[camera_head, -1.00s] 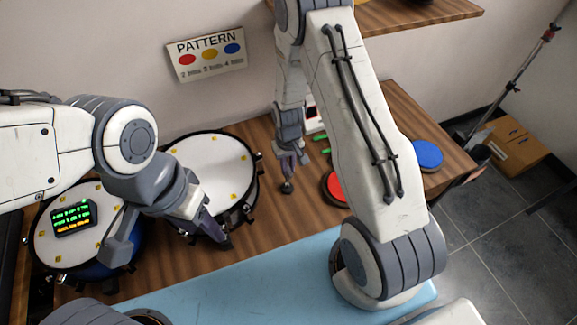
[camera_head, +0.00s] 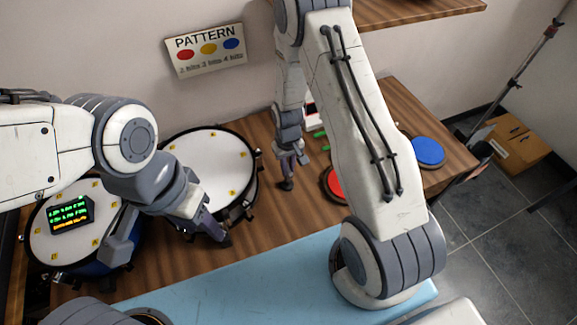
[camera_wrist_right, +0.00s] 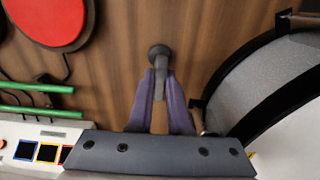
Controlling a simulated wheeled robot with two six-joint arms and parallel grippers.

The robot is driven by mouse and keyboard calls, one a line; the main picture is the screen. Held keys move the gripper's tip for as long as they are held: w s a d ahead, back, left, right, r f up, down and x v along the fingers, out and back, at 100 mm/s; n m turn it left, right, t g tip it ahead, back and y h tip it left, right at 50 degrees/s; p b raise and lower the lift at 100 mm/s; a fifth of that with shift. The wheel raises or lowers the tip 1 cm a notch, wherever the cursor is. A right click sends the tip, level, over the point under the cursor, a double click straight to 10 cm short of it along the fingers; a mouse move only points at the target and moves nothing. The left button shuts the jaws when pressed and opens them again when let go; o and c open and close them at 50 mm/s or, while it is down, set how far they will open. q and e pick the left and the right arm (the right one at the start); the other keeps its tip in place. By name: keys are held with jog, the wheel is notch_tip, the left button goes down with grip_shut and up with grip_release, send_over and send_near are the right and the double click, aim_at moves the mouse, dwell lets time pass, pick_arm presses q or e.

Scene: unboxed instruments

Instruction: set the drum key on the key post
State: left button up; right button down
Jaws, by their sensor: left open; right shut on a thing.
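My right gripper (camera_head: 288,168) is low over the table between the white-topped drum and the red pad. In the right wrist view its purple fingers (camera_wrist_right: 158,90) are closed on a small grey piece, taken to be the drum key (camera_wrist_right: 154,88). A dark round base (camera_wrist_right: 158,51), taken to be the key post's, stands just beyond the fingertips. It also shows in the head view (camera_head: 286,185). The key is in line with the post; I cannot tell whether it is seated. My left gripper (camera_head: 218,232) is open and empty by the drum's front edge.
A white-topped drum (camera_head: 210,165) stands left of the post, and another drum with a display (camera_head: 70,215) is further left. A red pad (camera_head: 333,183) and blue pad (camera_head: 428,152) lie right. Green sticks (camera_wrist_right: 40,112) lie nearby. A pale blue mat (camera_head: 230,280) is bare in front.

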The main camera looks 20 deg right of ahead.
jog(key=shift+f+b, duration=0.3)
jog(key=shift+f, duration=0.2)
jog(key=shift+r, duration=0.15)
dwell(0.3)
jog(key=c, duration=0.8)
grip_release()
jog(key=shift+o, duration=0.2)
notch_tip(320, 180, up, 10)
jog(key=shift+r+b, duration=0.25)
jog(key=shift+b, duration=0.15)
